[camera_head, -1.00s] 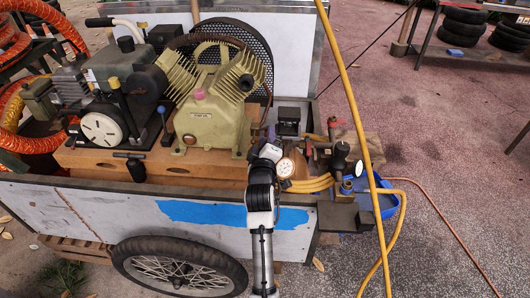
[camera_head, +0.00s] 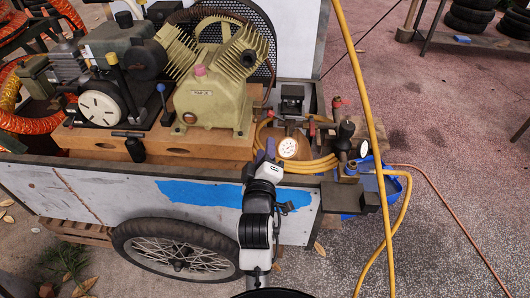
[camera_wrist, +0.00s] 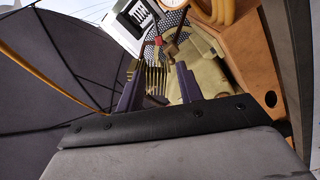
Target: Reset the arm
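My gripper (camera_head: 265,150) is over the near side of the compressor cart (camera_head: 130,195), in front of the green compressor (camera_head: 212,100). Its two purple fingers stand apart in the wrist view (camera_wrist: 158,85), with nothing visible between them. Beyond the fingers, the wrist view shows the compressor's fins (camera_wrist: 155,78) and the wooden beam (camera_wrist: 240,55) at a steep tilt. In the head view my white and black arm hangs below the gripper, in front of the cart's side panel and its blue paint patch.
A pressure gauge (camera_head: 288,148) and coiled yellow hose (camera_head: 312,165) lie just right of my gripper. A yellow hose (camera_head: 362,110) runs down the right side. A blue tray (camera_head: 390,188) sits at the cart's right end. A spoked wheel (camera_head: 175,250) is below. Open ground lies right.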

